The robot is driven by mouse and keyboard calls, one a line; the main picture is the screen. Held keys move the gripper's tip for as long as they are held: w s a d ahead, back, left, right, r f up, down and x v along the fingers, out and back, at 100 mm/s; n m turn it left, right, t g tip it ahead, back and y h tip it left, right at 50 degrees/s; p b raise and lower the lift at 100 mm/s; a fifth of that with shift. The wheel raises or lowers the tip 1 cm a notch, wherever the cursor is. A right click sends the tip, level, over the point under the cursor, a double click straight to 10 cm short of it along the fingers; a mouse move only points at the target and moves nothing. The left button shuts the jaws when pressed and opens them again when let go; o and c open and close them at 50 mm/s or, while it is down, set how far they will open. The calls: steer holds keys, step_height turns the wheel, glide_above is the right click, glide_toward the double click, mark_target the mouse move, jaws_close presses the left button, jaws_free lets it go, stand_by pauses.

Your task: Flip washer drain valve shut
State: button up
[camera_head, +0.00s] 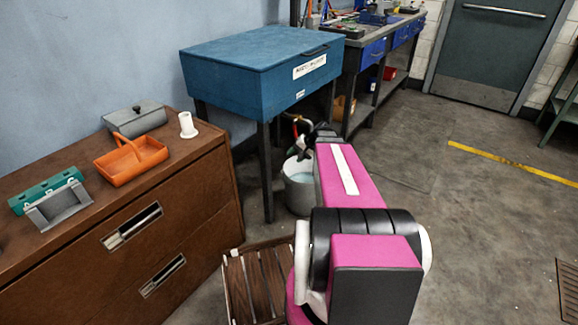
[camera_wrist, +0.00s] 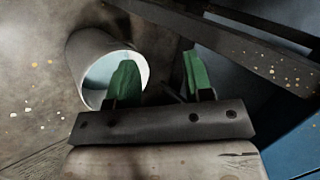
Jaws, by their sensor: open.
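The blue parts washer (camera_head: 262,62) stands on dark legs, with a white label on its front. Below it, a small red and yellowish fitting (camera_head: 297,121), apparently the drain valve, shows just left of my arm's end. It is too small to tell how its handle is set. A grey bucket (camera_head: 299,190) with pale liquid stands on the floor beneath. My gripper (camera_wrist: 160,76) is open, with nothing seen between its green fingertips. The bucket (camera_wrist: 88,62) lies behind the left finger in the wrist view. The valve cannot be made out there.
A brown drawer cabinet (camera_head: 190,205) at left holds an orange basket (camera_head: 131,160), a grey box and a white spool. A slatted wooden stand (camera_head: 262,281) is low by my arm. A washer leg (camera_head: 266,172) stands close to the bucket.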

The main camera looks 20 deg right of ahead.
mark_target(295, 129)
steer(key=s+a+n+g+h, duration=0.1)
steer(key=s+a, duration=0.3)
steer(key=a, duration=0.1)
steer(key=shift+s+f+n+g, duration=0.3)
steer(key=shift+s+f+g, duration=0.1)
steer(key=shift+d, duration=0.1)
steer(key=c, duration=0.3)
steer(key=shift+w+d+r+h, duration=0.15)
steer(key=shift+w+d+h, duration=0.25)
steer(key=shift+w+d, duration=0.3)
steer(key=c, duration=0.6)
steer(key=w+d, duration=0.1)
steer(key=w, duration=0.1)
steer(key=w+d+r+m+t+h, duration=0.1)
steer(key=w+d, duration=0.1)
steer(key=w+d+r+m+h, duration=0.1)
steer(key=w+d, duration=0.1)
steer(key=shift+w+d+t, duration=0.25)
steer(key=shift+w+t, duration=0.05)
steer(key=shift+t, duration=0.1)
jaws_close()
steer(key=w+d+r+m+t+h, duration=0.25)
steer(key=w+d+r, duration=0.25)
steer(key=w+d, duration=0.35)
steer(key=w+a+r+x, duration=0.1)
steer(key=x, duration=1)
steer(key=shift+w+a+f+m+h, duration=0.3)
steer(key=shift+w+a+m+h, duration=0.05)
steer(key=shift+w, duration=0.05)
